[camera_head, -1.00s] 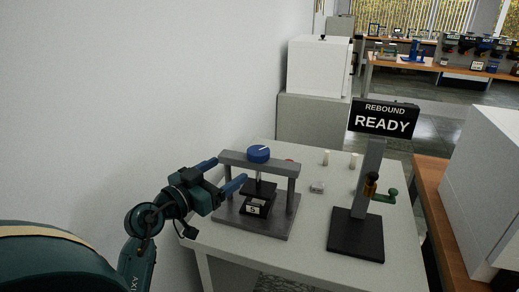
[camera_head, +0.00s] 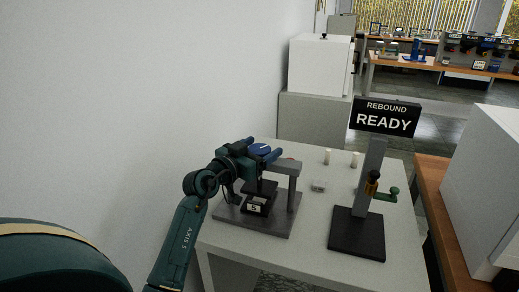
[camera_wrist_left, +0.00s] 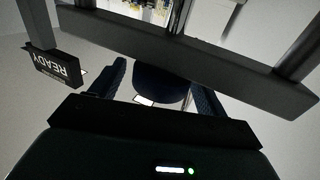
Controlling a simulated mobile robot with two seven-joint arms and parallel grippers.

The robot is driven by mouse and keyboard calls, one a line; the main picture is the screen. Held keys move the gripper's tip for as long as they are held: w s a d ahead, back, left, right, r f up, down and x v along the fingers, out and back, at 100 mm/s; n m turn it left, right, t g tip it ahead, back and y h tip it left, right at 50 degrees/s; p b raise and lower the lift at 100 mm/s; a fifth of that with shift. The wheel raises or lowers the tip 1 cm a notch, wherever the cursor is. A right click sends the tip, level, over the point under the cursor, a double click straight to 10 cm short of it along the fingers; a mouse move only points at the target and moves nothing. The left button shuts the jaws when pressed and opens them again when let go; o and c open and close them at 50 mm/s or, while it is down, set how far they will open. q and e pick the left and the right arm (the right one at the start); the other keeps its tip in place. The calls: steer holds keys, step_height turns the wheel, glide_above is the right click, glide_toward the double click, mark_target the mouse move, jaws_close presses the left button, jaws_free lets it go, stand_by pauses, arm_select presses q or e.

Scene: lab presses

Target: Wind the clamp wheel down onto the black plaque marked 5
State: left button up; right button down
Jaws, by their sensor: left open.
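The blue clamp wheel (camera_head: 260,148) sits on top of the grey press frame (camera_head: 285,166). My left gripper (camera_head: 266,149) is open at wheel height, with its blue fingers on either side of the wheel. In the left wrist view the dark blue wheel (camera_wrist_left: 162,84), with a white mark, lies between the two fingers (camera_wrist_left: 160,88); whether they touch it I cannot tell. Below the frame, the dark pressing plate (camera_head: 262,187) is over the black plaque marked 5 (camera_head: 266,205). Any gap between them is hard to judge. My right gripper is out of view.
Small white cylinders (camera_head: 355,160) and a grey block (camera_head: 318,186) stand behind. The white wall is close on the left.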

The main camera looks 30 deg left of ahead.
arm_select(q)
steer(key=c, duration=1)
steer(key=shift+o, duration=0.2)
